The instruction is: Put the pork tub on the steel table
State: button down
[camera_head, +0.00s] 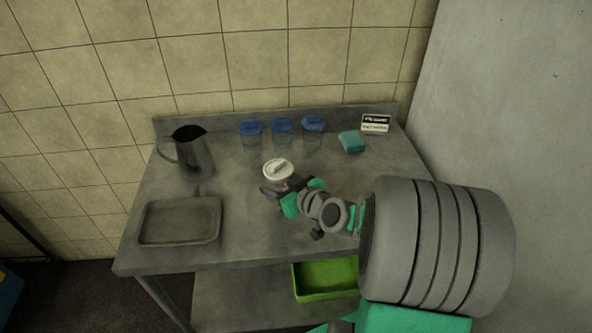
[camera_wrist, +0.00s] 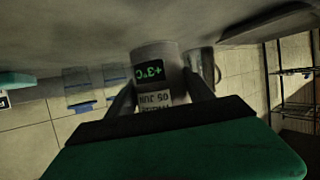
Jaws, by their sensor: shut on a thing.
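The pork tub (camera_head: 278,168), pale with a white lid, is upright over the middle of the steel table (camera_head: 245,215). My gripper (camera_head: 286,187) is shut on it from the front right. In the wrist view, which is upside down, the tub (camera_wrist: 153,62) sits between the two fingers of my gripper (camera_wrist: 158,88). A green "+3°C" display and a printed label face the camera. The tub's base is at or very near the tabletop; I cannot tell whether it touches. The fingers partly hide its sides.
A metal jug (camera_head: 195,155) and a shallow tray (camera_head: 180,221) stand at the left. Several blue-lidded containers (camera_head: 282,134) line the back. A teal sponge-like block (camera_head: 352,142) and a small sign (camera_head: 375,123) are at back right. A green bin (camera_head: 325,280) is below.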

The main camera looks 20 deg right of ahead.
jog(key=s+d+r+m+h, duration=0.1)
jog(key=s+d+r+h, duration=0.15)
jog(key=d, duration=0.75)
jog(key=s+d+r+m+h, duration=0.1)
jog(key=s+d+r+m, duration=0.2)
jog(key=d, duration=0.7)
jog(key=s+d+r+h, duration=0.1)
jog(key=s+d+r, duration=0.1)
jog(key=s+d, duration=0.4)
jog(key=s+d+r+h, duration=0.1)
jog(key=s+d+r, duration=0.25)
jog(key=s, duration=0.55)
jog(key=shift+y, duration=0.25)
jog(key=w+a+f, duration=0.1)
jog(key=w+f, duration=0.2)
jog(key=w, duration=0.1)
jog(key=w+f, duration=0.4)
jog(key=w, duration=0.1)
jog(key=w+a+f+p, duration=0.1)
jog(key=w+f, duration=0.3)
jog(key=w, duration=0.1)
jog(key=shift+a, duration=0.35)
jog(key=shift+d+f, duration=0.15)
jog(key=shift+f, duration=1.45)
jog(key=shift+c, duration=1.9)
grip_release()
